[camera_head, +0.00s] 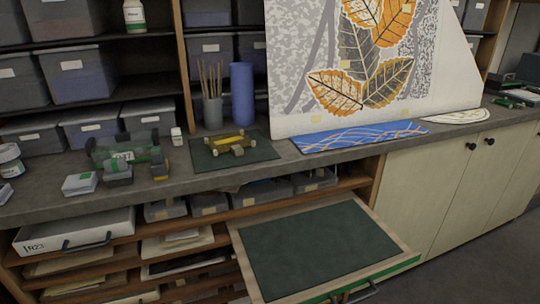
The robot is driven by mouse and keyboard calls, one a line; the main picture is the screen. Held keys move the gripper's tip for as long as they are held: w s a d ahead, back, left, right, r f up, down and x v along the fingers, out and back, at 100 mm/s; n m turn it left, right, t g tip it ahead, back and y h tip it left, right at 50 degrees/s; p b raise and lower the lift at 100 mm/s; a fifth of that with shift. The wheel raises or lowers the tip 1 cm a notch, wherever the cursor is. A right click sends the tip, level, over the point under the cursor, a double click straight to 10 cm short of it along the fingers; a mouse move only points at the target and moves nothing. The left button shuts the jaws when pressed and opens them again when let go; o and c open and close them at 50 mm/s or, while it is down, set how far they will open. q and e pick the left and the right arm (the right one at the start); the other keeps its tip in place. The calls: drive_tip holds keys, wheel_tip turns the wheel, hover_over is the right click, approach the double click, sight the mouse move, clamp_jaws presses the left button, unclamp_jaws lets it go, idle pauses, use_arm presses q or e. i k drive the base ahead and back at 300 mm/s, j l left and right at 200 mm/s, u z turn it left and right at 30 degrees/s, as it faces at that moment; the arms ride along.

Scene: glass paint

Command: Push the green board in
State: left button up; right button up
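The green board (318,248) lies flat in a pale wooden frame that juts out from the shelves under the counter, at the lower middle of the view. Its frame has a green front edge (395,268), with a dark grey handle (356,292) low at the front, partly cut off by the picture's bottom edge. The board's surface is bare. Neither of my grippers shows in this view.
Above the board runs a grey counter (228,178) with tools, a brush pot (212,110) and a large leaf picture (365,60). Shelves with papers and a white drawer (75,232) are at left. Closed cream cupboard doors (440,185) are at right.

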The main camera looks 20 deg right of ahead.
sight(312, 251)
drive_tip(key=z, duration=1.25)
drive_tip(key=i+l+u, duration=0.15)
drive_tip(key=i, duration=0.25)
drive_tip(key=j, duration=0.05)
